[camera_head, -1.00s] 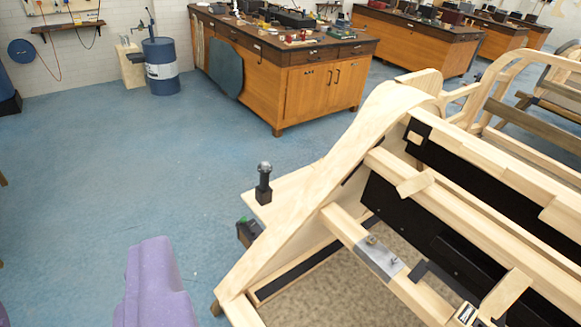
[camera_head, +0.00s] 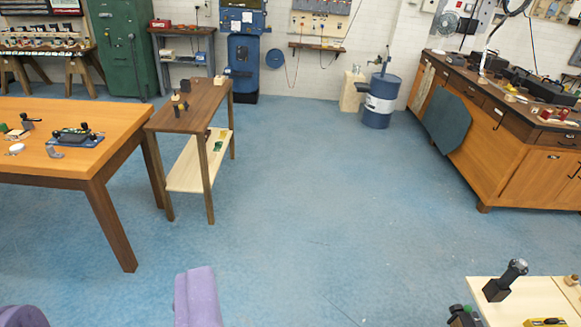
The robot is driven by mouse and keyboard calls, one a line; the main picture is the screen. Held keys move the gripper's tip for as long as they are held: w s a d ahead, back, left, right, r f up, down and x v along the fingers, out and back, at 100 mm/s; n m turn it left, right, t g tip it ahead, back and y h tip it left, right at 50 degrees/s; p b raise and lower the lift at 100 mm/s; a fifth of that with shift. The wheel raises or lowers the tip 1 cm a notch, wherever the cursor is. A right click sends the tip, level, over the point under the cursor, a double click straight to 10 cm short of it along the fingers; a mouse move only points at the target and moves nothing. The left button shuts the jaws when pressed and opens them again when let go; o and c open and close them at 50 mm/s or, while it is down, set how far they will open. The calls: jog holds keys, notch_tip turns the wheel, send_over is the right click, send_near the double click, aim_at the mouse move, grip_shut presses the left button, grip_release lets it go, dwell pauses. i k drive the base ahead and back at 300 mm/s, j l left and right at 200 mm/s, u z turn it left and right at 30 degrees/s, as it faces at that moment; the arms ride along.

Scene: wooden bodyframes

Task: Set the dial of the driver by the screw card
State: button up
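My gripper (camera_head: 110,292) shows as two purple fingers at the bottom left, set wide apart with bare floor between them. It is open and empty. I cannot make out the driver, its dial or the screw card for sure. At the bottom right, a pale wooden board (camera_head: 525,292) carries a black upright thing with a silvery knob (camera_head: 504,281). A yellow-and-black thing (camera_head: 545,322) is cut off by the lower edge there. A dark thing with a green part (camera_head: 463,316) sits beside the board. My gripper is well left of all these.
An orange-topped table (camera_head: 60,128) stands at left, with a narrow brown shelf table (camera_head: 190,107) beside it. A wooden workbench (camera_head: 520,165) stands at right, a blue-and-white drum (camera_head: 382,100) at the back. The blue floor (camera_head: 300,210) between is clear.

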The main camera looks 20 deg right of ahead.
aim_at(520, 264)
jog(key=i+l+z, duration=0.25)
jog(key=i, duration=0.65)
jog(key=i+j+z, duration=0.15)
jog(key=i+z, duration=0.15)
jog(key=i, duration=0.6)
jog(key=i+l+z, duration=0.25)
jog(key=i, duration=0.3)
jog(key=i+z, duration=0.25)
jog(key=i, duration=0.25)
jog(key=i+j+z, duration=0.1)
jog(key=i+z, duration=0.15)
jog(key=i, duration=0.3)
jog(key=i+j+z, duration=0.25)
jog(key=i, duration=0.25)
jog(key=i+j+z, duration=0.25)
jog(key=i, duration=0.25)
jog(key=i+z, duration=0.1)
jog(key=i, duration=0.45)
jog(key=i+j+z, duration=0.1)
jog(key=i, duration=0.45)
jog(key=i+j+z, duration=0.1)
jog(key=i, duration=0.45)
jog(key=i+j+z, duration=0.1)
jog(key=i, duration=0.45)
jog(key=z, duration=3.5)
jog(key=i+z, duration=0.8)
jog(key=z, duration=0.15)
jog(key=i+j+z, duration=0.2)
jog(key=i+z, duration=0.25)
jog(key=k, duration=0.1)
